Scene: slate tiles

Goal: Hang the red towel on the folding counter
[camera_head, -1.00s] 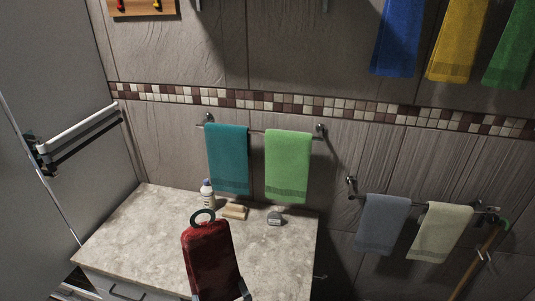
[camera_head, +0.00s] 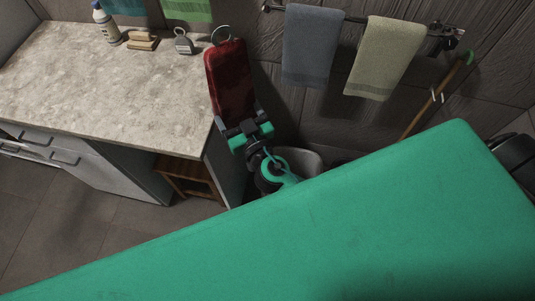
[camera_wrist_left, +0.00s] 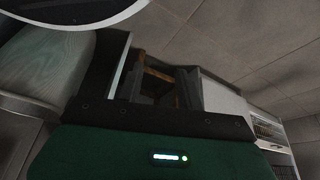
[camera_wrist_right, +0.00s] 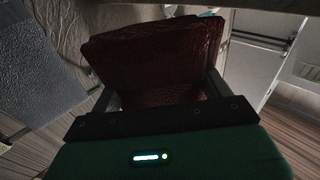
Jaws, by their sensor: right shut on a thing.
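The red towel (camera_head: 230,80) has a dark ring loop (camera_head: 221,34) at its top end. My right gripper (camera_head: 239,118) is shut on the towel's lower end, with the loop pointing away toward the wall. In the right wrist view the dark red towel (camera_wrist_right: 155,60) fills the gap between the fingers. The folding counter (camera_head: 105,85) has a pale stone top and stands left of the towel. The towel shows just right of the counter's right edge; I cannot tell whether they touch. My left gripper (camera_wrist_left: 160,85) shows only in the left wrist view, its fingers apart and empty.
A bottle (camera_head: 106,25), a brush (camera_head: 142,40) and a small grey item (camera_head: 183,41) stand at the counter's back. A grey towel (camera_head: 310,45) and a cream towel (camera_head: 384,58) hang on a wall bar. A wooden stool (camera_head: 187,178) and a pale bin (camera_head: 300,160) stand low.

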